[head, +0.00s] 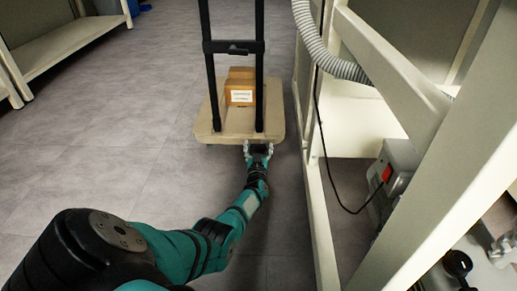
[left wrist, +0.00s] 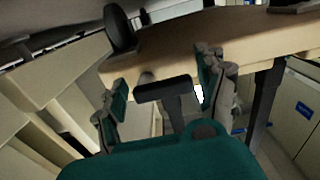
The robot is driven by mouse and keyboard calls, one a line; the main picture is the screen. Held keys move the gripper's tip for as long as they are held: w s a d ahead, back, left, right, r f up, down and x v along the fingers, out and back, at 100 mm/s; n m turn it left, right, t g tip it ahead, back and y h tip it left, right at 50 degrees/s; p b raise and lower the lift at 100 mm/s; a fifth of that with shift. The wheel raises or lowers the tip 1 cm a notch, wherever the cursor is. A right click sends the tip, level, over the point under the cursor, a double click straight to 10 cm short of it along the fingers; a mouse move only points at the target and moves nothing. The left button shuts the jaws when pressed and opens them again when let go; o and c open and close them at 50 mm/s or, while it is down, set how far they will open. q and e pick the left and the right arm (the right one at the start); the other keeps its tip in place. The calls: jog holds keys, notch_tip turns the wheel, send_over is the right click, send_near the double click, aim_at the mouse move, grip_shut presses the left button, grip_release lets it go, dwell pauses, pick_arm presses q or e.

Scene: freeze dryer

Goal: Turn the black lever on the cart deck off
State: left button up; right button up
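The cart deck (head: 222,126) is a beige board with rounded corners in the head view. It also spans the top of the left wrist view (left wrist: 225,42). The black lever (left wrist: 165,89) shows in the left wrist view, close to the deck's edge. In the head view I cannot make it out at the gripper. My left gripper (head: 258,149) is at the deck's near edge. In the left wrist view its two fingers (left wrist: 163,90) are spread apart, with the lever between them and no clear grip on it. My right gripper is not in view.
A cardboard box (head: 239,93) stands on the deck behind the black cart handle (head: 233,47). A pale frame (head: 392,65) with a grey hose (head: 330,58) and a grey box with a red switch (head: 388,173) stands close on the right. Floor left of the cart is clear.

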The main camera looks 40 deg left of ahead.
pick_arm(q)
jog(key=shift+o, duration=0.5)
jog(key=shift+d+r, duration=0.1)
jog(key=shift+r, duration=0.4)
notch_tip(320, 180, up, 9)
jog(key=shift+r, duration=0.1)
